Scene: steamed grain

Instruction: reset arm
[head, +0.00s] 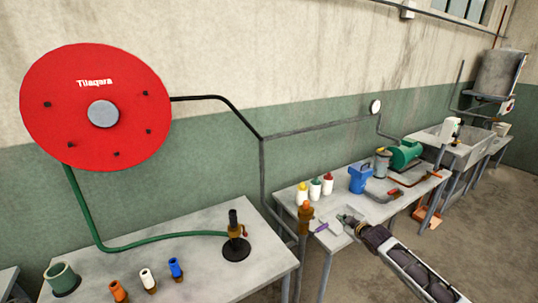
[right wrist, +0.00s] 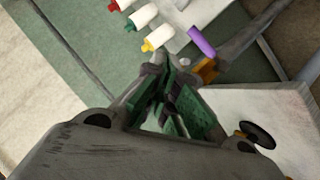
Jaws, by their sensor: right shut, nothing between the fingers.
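My right arm comes in from the lower right of the head view. My right gripper (head: 348,221) is at the near left corner of the far table, with its fingers shut and empty. In the right wrist view its green-padded fingers (right wrist: 176,98) are close together with nothing held between them. A purple item (head: 322,227) lies near that table's corner, just left of the gripper; it also shows in the right wrist view (right wrist: 201,42). My left gripper is in neither view.
The far table holds three capped bottles (head: 315,189), a blue container (head: 359,180) and a green machine (head: 404,153). The near table (head: 195,277) carries several small coloured fittings. A red reel (head: 60,125) hangs on the wall.

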